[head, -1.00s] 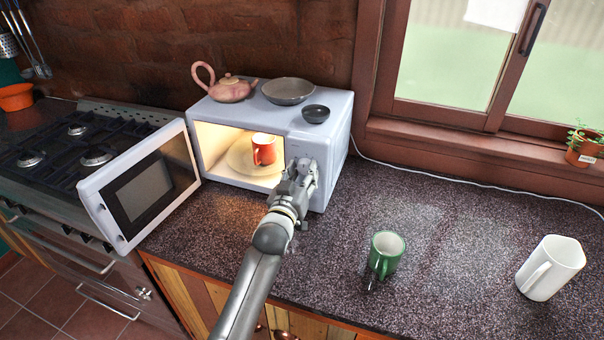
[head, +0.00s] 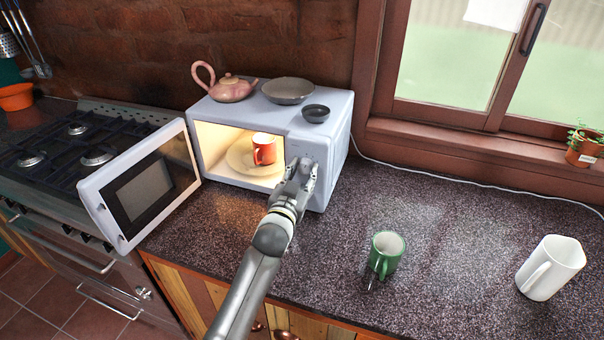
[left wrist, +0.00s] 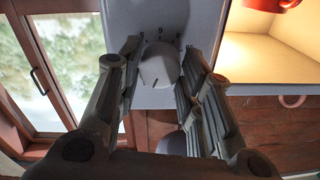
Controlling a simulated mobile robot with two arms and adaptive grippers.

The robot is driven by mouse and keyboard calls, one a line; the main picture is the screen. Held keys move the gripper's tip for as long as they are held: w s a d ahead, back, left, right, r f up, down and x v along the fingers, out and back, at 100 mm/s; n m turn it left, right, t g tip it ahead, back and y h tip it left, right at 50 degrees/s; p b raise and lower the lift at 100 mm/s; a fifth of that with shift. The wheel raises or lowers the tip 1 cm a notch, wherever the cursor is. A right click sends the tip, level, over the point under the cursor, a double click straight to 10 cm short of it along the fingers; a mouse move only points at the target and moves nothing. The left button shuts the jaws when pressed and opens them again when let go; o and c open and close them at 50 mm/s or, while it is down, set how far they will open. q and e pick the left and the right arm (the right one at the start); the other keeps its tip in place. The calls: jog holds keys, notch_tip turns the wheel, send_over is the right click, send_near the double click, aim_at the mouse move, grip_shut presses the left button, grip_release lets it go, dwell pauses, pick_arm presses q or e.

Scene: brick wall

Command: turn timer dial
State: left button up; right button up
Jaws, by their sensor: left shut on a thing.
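The timer dial (left wrist: 158,65) is a round white knob with a dark pointer mark and printed numbers above it. It sits on the front panel of the white microwave (head: 345,125); in the head view my gripper hides it. My left gripper (head: 304,168) reaches the panel right of the open cavity. In the left wrist view my left gripper (left wrist: 160,65) has one finger on each side of the dial and is shut on it. The microwave door (head: 140,190) stands open to the left. My right gripper is not in view.
An orange-red mug (head: 264,150) stands on the plate in the lit cavity. A pink teapot (head: 231,90), a grey pan (head: 289,91) and a dark bowl (head: 315,113) sit on top.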

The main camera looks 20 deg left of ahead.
pick_arm(q)
jog(key=shift+m, duration=0.6)
jog(key=o, duration=1)
jog(key=shift+s, duration=0.1)
jog(key=s, duration=1.2)
jog(key=shift+f, duration=0.2)
jog(key=shift+w, duration=0.1)
